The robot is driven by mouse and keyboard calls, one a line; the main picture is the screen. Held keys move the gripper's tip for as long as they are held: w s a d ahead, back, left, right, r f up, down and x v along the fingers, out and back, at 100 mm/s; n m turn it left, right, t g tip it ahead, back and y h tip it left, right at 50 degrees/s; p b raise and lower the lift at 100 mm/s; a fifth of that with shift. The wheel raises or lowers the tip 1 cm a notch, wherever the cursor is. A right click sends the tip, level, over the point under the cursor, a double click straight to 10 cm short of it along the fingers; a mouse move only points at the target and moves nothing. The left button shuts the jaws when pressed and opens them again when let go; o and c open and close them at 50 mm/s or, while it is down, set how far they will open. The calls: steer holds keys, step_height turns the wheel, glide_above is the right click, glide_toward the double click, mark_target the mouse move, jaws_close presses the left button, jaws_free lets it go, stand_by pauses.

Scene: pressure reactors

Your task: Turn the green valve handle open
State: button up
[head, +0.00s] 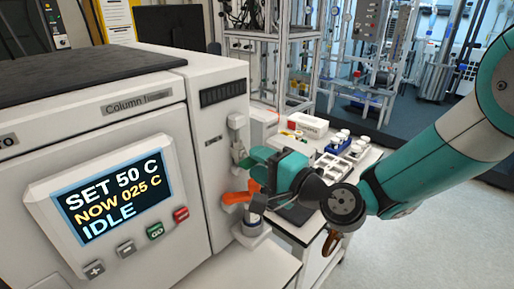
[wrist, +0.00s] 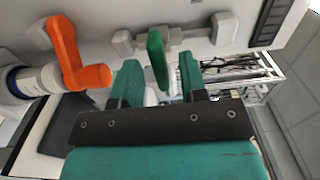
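The green valve handle (wrist: 156,57) is mounted on a pale valve fitting on the side of the white machine. In the wrist view it lies between my two fingertips, with a gap on each side. My gripper (wrist: 159,75) is open, one green finger on either side of the handle, and seems to hold nothing. In the head view my gripper (head: 262,163) reaches in from the right, and the green handle (head: 245,161) shows just left of the fingers, partly hidden by them.
An orange handle (head: 240,194) sits just below the green one and close to my gripper; it also shows in the wrist view (wrist: 78,58). The white machine (head: 128,121) with its display reading IDLE (head: 117,198) fills the left. Behind stands a bench with white trays (head: 333,165).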

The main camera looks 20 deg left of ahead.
steer(key=shift+w+a, duration=0.25)
steer(key=shift+a, duration=0.3)
jaws_close()
